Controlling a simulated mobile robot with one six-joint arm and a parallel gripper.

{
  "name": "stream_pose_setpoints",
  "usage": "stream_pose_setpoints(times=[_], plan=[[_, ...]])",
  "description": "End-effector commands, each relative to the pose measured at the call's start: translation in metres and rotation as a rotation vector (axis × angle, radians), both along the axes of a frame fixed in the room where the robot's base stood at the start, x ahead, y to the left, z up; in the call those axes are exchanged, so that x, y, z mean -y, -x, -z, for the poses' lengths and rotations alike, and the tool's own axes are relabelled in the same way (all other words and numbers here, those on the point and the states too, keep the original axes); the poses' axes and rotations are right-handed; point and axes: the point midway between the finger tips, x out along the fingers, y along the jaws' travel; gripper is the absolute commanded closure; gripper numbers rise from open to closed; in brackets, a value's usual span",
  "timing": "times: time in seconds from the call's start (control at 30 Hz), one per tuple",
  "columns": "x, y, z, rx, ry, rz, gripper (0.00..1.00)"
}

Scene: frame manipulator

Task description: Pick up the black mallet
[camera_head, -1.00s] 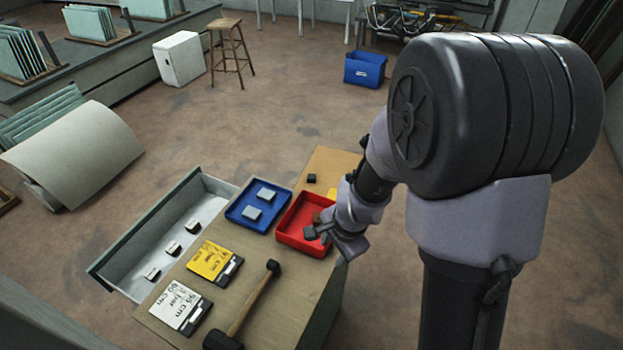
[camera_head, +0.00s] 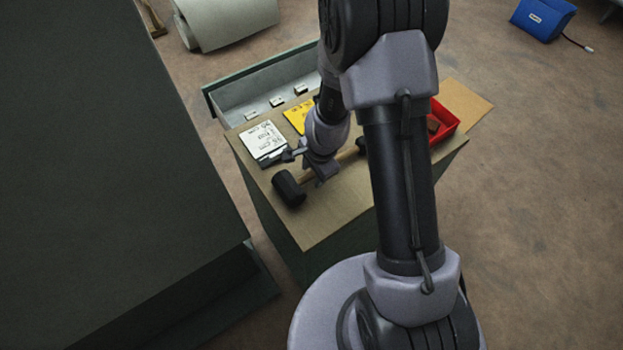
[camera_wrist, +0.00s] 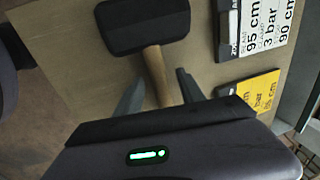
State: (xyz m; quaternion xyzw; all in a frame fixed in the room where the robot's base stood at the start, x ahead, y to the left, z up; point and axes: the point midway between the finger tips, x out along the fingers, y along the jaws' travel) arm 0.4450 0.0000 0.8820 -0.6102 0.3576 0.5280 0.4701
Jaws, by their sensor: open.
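The black mallet (camera_head: 289,188) lies on the brown tabletop (camera_head: 318,228), its black head toward the near left corner and its wooden handle running back to the right. My gripper (camera_head: 307,168) is over the handle, close to the head. In the wrist view the mallet head (camera_wrist: 148,25) is at the top, and the handle passes between the two spread fingers of my gripper (camera_wrist: 158,82). The gripper is open. I cannot tell whether either finger touches the handle. My arm hides part of the handle in the head view.
A white card (camera_head: 262,138) and a yellow card (camera_head: 296,116) lie beyond the mallet. An open drawer (camera_head: 232,101) with several small blocks is behind them. A red tray (camera_head: 449,116) stands at the right. A large dark surface (camera_head: 100,190) fills the left.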

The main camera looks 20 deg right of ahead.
Motion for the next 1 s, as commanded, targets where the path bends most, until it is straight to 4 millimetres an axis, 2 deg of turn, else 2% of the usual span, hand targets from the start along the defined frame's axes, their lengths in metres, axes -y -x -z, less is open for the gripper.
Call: stream_pose_setpoints(times=[0.17, 0.4, 1.0], plan=[[-0.0001, -0.0004, -0.0012, 0.001, 0.0, 0.0, 0.54], [-0.0002, -0.0002, -0.0013, 0.001, 0.0, 0.0, 1.0], [-0.0003, 0.0, -0.0011, 0.0, -0.001, 0.0, 1.0]])
